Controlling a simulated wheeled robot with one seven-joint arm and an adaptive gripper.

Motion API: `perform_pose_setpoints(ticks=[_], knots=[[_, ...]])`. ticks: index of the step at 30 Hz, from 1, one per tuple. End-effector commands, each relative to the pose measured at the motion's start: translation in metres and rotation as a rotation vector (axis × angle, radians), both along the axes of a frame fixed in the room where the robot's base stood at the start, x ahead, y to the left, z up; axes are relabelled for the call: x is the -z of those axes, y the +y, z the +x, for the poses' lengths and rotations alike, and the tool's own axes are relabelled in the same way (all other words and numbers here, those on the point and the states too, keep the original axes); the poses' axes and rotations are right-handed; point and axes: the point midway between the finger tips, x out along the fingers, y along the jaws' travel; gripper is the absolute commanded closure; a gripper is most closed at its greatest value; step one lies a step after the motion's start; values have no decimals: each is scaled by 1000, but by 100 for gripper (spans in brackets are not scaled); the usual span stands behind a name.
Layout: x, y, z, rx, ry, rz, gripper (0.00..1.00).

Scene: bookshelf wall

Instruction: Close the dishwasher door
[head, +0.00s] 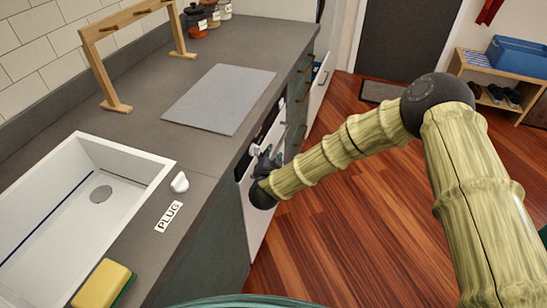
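The white dishwasher door (258,221) is in the counter front, below the grey worktop, at the picture's middle. It stands nearly upright. A dark gap and a small white part (254,150) show near its top, so it looks slightly ajar, but my gripper and arm hide much of it. My dark gripper (265,162) is right at the upper part of the door, at the end of my arm. Its fingers are small and dark against the door, and I cannot tell whether they touch it or how far apart they are.
A white-fronted drawer or door (318,88) juts out farther along the counter. The worktop holds a grey mat (220,97), a wooden rack (97,70) and a yellow sponge (103,284) by the white sink (140,158). Wooden floor (335,235) lies clear to the right.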

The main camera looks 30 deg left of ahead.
Motion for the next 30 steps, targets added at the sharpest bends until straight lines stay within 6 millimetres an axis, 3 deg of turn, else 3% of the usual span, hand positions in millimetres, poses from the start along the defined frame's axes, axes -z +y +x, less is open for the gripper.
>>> perform_pose_setpoints(ticks=[1, 7, 21, 30], knots=[[-2, 7, -5, -13, 1, 6, 66], [-6, 1, -22, -15, 5, 5, 66], [-30, -35, -89, -3, 2, 5, 66], [-35, -43, -107, 0, 1, 3, 66]])
